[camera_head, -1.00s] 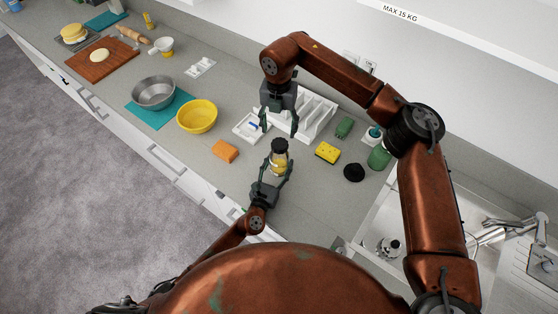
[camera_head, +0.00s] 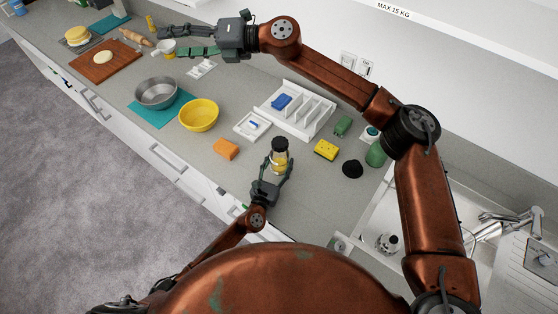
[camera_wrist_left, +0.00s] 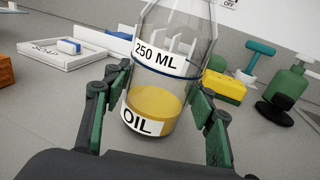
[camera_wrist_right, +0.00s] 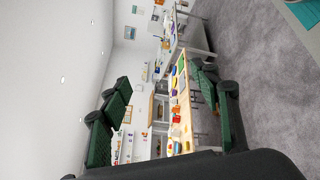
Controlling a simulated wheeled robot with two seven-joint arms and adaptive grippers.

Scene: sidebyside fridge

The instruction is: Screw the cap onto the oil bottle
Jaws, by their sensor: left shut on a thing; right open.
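The clear oil bottle (camera_head: 279,163) has a dark top (camera_head: 280,143) in the head view, which looks like the cap; whether it is screwed tight cannot be told. My left gripper (camera_head: 281,163) is shut on the bottle's sides. In the left wrist view the bottle (camera_wrist_left: 150,100) stands between the two green-padded fingers, with yellow oil low inside and "250 ML" and "OIL" labels. Its top is cut off there. My right gripper (camera_head: 172,42) is open and empty, far from the bottle, over the back left of the counter. The right wrist view shows its fingers apart (camera_wrist_right: 165,110).
A yellow sponge (camera_head: 326,150), a black round item (camera_head: 353,169) and a green bottle (camera_head: 376,155) stand right of the bottle. A white soap tray (camera_head: 252,127), white divided rack (camera_head: 318,112), orange block (camera_head: 225,149) and yellow bowl (camera_head: 198,116) lie beyond it and left.

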